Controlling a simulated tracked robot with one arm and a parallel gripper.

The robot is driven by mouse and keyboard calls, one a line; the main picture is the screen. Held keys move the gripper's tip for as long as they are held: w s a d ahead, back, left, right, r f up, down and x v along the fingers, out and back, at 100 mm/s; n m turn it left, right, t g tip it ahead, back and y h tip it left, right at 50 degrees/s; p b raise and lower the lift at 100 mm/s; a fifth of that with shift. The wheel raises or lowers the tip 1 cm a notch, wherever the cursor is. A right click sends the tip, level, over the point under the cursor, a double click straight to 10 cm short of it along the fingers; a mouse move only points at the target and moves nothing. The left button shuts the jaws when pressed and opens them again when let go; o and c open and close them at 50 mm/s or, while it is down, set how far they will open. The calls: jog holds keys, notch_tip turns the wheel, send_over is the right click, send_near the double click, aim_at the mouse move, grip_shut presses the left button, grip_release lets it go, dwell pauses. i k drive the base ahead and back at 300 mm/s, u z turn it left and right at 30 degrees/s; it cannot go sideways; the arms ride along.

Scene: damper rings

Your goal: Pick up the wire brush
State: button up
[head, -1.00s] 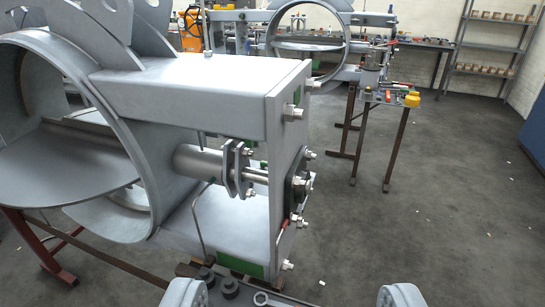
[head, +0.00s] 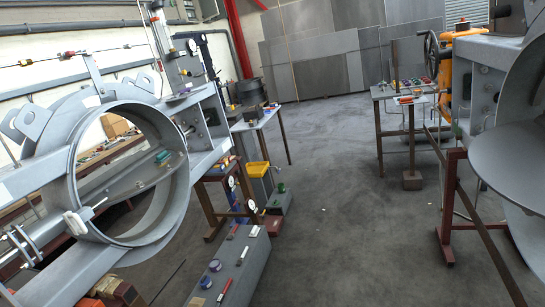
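I cannot pick out the wire brush for certain. A long grey bench top (head: 259,246) at the lower middle holds small items. Among them are a slim red-handled tool (head: 224,290), blue-and-white round pots (head: 206,282) and a thin pale tool (head: 244,252). They are too small to name surely. More small coloured items (head: 405,86) lie on a table at the right, also too small to tell. My gripper is not in this view.
A large grey damper ring (head: 178,205) in a steel frame fills the left. Another ring (head: 520,170) on red stands (head: 450,200) is at the right. A yellow bin (head: 257,169) stands beyond the bench. Open grey floor (head: 340,200) runs between them to stacked metal sheets (head: 310,50).

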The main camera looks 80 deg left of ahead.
aim_at(161, 158)
jog(key=z, duration=0.1)
jog(key=i, duration=0.1)
jog(key=u, duration=3.1)
jog(key=k, duration=0.85)
jog(key=u, duration=0.2)
jog(key=i, duration=0.85)
jog(key=z, duration=0.1)
